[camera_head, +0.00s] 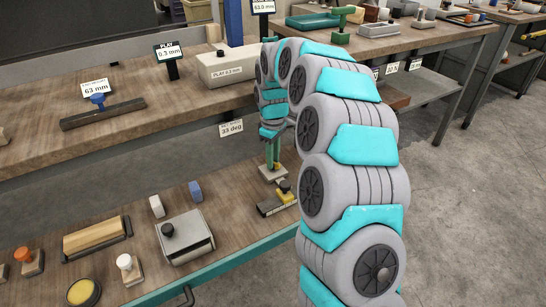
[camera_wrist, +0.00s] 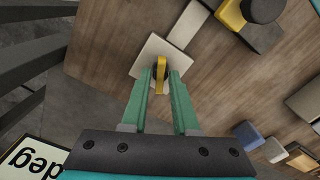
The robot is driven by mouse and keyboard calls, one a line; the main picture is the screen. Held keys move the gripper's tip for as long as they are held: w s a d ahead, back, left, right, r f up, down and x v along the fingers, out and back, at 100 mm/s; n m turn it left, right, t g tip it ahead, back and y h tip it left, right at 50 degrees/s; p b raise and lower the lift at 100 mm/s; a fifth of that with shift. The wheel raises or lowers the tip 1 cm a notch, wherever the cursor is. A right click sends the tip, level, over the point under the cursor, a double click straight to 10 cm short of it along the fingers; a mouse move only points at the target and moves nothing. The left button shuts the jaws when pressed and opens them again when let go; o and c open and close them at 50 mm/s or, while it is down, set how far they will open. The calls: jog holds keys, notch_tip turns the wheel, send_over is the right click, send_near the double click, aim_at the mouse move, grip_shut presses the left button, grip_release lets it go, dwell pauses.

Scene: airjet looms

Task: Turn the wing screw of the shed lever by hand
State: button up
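In the wrist view a small yellow wing screw (camera_wrist: 161,68) stands on a pale square plate (camera_wrist: 147,55). The two green fingers of my gripper (camera_wrist: 162,76) reach down on either side of it, with the screw between their tips. I cannot tell whether the fingers touch it. In the head view my gripper (camera_head: 272,164) points straight down over the pale plate (camera_head: 273,175) on the lower shelf. The fingertips hide most of the screw there.
A dark block with a yellow part and black knob (camera_head: 278,202) sits close to the plate. A grey box with a black knob (camera_head: 186,238) and a blue block (camera_head: 195,191) lie further left. The upper bench (camera_head: 130,125) edge runs behind my gripper, with a "33 deg" sign (camera_head: 231,128).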

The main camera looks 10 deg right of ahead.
jog(key=shift+o, duration=0.4)
jog(key=shift+r+p, duration=0.35)
jog(key=shift+r, duration=0.7)
